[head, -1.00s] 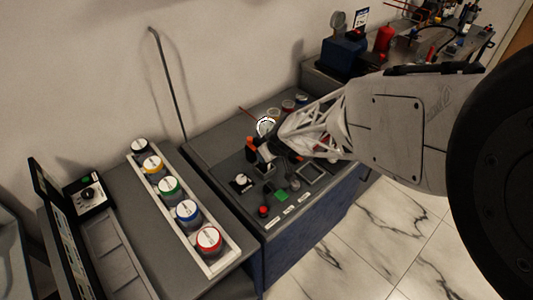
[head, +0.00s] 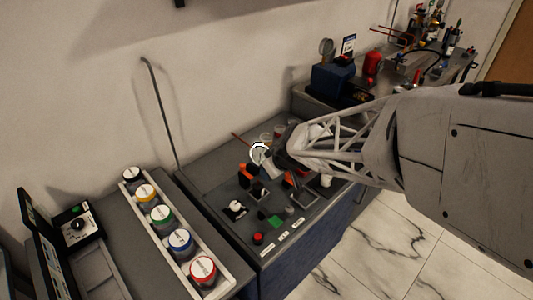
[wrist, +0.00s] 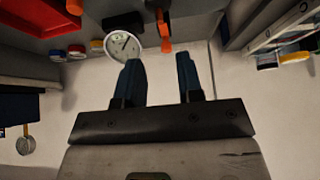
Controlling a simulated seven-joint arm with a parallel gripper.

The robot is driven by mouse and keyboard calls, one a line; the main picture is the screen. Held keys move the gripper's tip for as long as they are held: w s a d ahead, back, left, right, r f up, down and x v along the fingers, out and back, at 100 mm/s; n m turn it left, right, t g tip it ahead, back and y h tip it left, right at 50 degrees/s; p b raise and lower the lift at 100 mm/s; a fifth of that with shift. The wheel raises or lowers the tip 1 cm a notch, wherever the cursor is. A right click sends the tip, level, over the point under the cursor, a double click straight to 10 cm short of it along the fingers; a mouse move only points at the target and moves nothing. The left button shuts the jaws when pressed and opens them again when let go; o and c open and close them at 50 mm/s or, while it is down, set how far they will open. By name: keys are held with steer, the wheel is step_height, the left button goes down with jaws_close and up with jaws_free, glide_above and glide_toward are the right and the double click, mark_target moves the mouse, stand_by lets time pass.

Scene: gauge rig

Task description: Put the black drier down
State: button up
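A row of jars with coloured lids stands in a white tray (head: 222,277) in the head view. The jar at its far end, with a black-rimmed white lid (head: 133,175), appears to be the black drier; it stands upright, apart from my gripper. My gripper (wrist: 160,72) shows two dark blue fingers spread apart in the wrist view, with only pale wall between them. In the head view my gripper is over the grey rig panel (head: 215,190), close to a round white gauge (head: 258,152). The gauge also shows near the left finger in the wrist view (wrist: 122,46). The fingertips are hard to make out in the head view.
A blue box (head: 333,80) and a red cylinder (head: 373,62) stand at the back right.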

steer(key=shift+v, duration=1.3)
steer(key=s+d+r+m+h, duration=0.1)
steer(key=s+d+r+m, duration=0.3)
steer(key=s+d+r, duration=0.55)
steer(key=s+d+r+m+g+h, duration=0.1)
steer(key=s+d+r+m+h, duration=0.1)
steer(key=s+d+r, duration=0.2)
steer(key=s+d+r+m+g+h, duration=0.1)
steer(key=s+d+r+m, duration=0.2)
steer(key=s, duration=0.8)
steer(key=shift+d+r+h, duration=0.4)
steer(key=shift+d+r, duration=0.3)
steer(key=shift+d, duration=0.1)
